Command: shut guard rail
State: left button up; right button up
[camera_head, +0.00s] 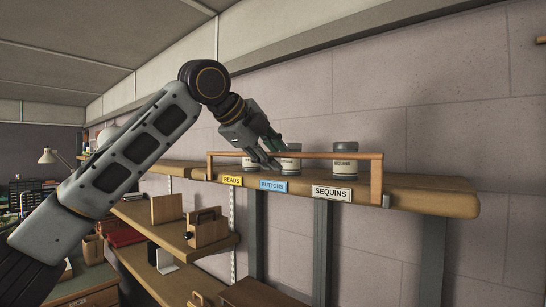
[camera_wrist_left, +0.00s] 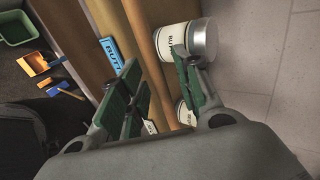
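The guard rail (camera_head: 320,156) is a wooden bar on end posts along the front of a high wooden shelf (camera_head: 440,195). It stands upright in front of the jars. My left gripper (camera_head: 272,152) is at the rail's left half, by the buttons jar (camera_head: 291,160). In the left wrist view the green-padded fingers of my left gripper (camera_wrist_left: 160,85) are apart. The wooden rail (camera_wrist_left: 146,50) runs between them, and one finger is close against the buttons jar (camera_wrist_left: 180,42). Whether the fingers touch the rail I cannot tell. My right gripper is out of view.
The sequins jar (camera_head: 345,160) stands to the right, and the beads jar (camera_head: 249,163) is partly hidden by my gripper. Labels for beads (camera_head: 232,180), buttons (camera_head: 272,186) and sequins (camera_head: 332,192) are on the shelf front. Lower shelves (camera_head: 165,225) hold wooden boxes.

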pick_arm(q)
jog(key=v, duration=1.1)
dwell(0.6)
